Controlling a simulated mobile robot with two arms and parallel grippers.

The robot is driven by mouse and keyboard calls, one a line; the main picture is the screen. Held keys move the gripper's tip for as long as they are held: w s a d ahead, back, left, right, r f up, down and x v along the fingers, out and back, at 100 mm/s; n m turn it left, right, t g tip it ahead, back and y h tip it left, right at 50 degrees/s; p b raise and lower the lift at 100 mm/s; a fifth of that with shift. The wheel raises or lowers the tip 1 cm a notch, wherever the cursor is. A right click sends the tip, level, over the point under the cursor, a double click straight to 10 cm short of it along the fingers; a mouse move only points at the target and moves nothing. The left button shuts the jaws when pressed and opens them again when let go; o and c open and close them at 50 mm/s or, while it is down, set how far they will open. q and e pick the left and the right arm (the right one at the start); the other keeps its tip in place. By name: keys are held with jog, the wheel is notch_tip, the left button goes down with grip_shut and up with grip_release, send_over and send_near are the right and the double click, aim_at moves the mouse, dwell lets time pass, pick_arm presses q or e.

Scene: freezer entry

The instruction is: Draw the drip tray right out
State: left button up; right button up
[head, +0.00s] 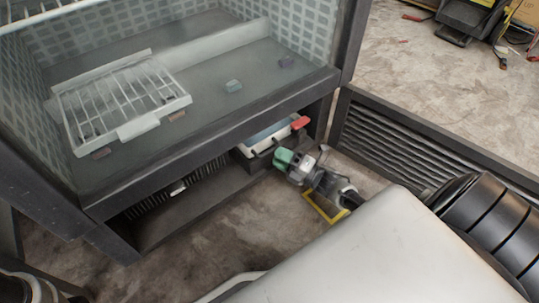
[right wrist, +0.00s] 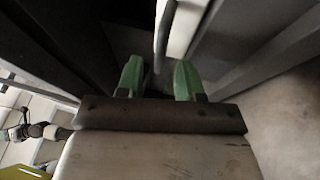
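The drip tray (head: 252,149) is a shallow white tray with a bluish inside. It sits in the low opening under the freezer cabinet, its front edge showing in the head view. My right gripper (head: 284,158), with green fingertips, is right at the tray's front. In the right wrist view its two green fingers (right wrist: 158,78) stand apart. A thin pale bar (right wrist: 162,40) and a white surface (right wrist: 183,28) lie just beyond them. I cannot tell whether the fingers touch the bar. My left gripper is not in view.
A red piece (head: 300,122) is at the tray's right end. Above is the cabinet floor (head: 215,118) with a wire rack (head: 120,97) and small blocks. A dark slatted panel (head: 400,135) stands to the right. Bare floor (head: 250,215) lies in front of the opening.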

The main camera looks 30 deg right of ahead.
aim_at(270, 151)
jog(key=shift+b+x, duration=0.55)
jog(key=shift+x, duration=1.4)
grip_shut()
